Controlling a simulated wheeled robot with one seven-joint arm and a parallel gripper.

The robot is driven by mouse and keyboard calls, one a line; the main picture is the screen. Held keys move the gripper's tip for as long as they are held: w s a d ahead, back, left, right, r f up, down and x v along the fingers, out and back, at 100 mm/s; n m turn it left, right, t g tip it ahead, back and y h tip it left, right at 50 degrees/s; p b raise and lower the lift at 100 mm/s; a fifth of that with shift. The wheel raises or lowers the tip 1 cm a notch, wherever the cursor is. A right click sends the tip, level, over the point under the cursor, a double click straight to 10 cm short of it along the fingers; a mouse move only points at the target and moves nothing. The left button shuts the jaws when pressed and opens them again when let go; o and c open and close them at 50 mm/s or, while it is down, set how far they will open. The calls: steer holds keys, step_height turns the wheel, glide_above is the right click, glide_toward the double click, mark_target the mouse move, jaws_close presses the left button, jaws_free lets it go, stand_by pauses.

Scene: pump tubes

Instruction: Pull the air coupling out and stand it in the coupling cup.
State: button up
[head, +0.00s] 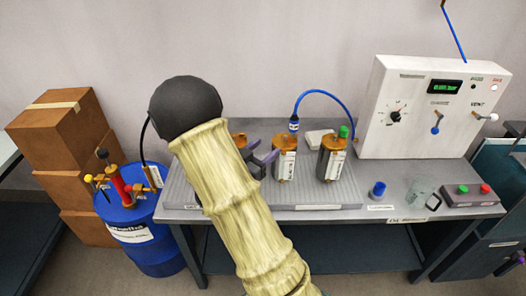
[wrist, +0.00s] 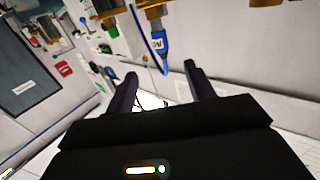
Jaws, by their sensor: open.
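The air coupling (head: 294,124) is a blue piece with a white band, seated upright on top of the middle pump tube (head: 285,164). A blue hose (head: 325,92) arches from it to the white panel box. In the wrist view the coupling (wrist: 160,42) shows beyond my fingers, about in line with the gap between them, with space between. The coupling cup (head: 378,189) is a small blue cup at the front of the bench, right of the grey tray. My gripper (head: 265,158) is open and empty, left of the middle tube and partly hidden by my arm. It also shows in the wrist view (wrist: 160,74).
Another tube (head: 332,158) with a green cap stands on the grey tray (head: 345,198), right of the middle one. The white panel box (head: 420,110) stands behind the cup. A clear container (head: 421,194) and a button box (head: 472,194) sit at the right.

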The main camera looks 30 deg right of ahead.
mark_target(297, 118)
steer(key=p+x, duration=0.3)
steer(key=x, duration=1.4)
steer(key=shift+d+f, duration=0.1)
steer(key=shift+d, duration=0.1)
jaws_close()
steer(key=shift+w+r, duration=0.1)
steer(key=shift+r, duration=0.45)
steer(key=shift+r+p, duration=0.15)
steer(key=shift+p, duration=0.15)
steer(key=shift+r, duration=0.1)
stand_by(0.3)
steer(key=shift+r+p, duration=1.1)
steer(key=shift+r, duration=0.7)
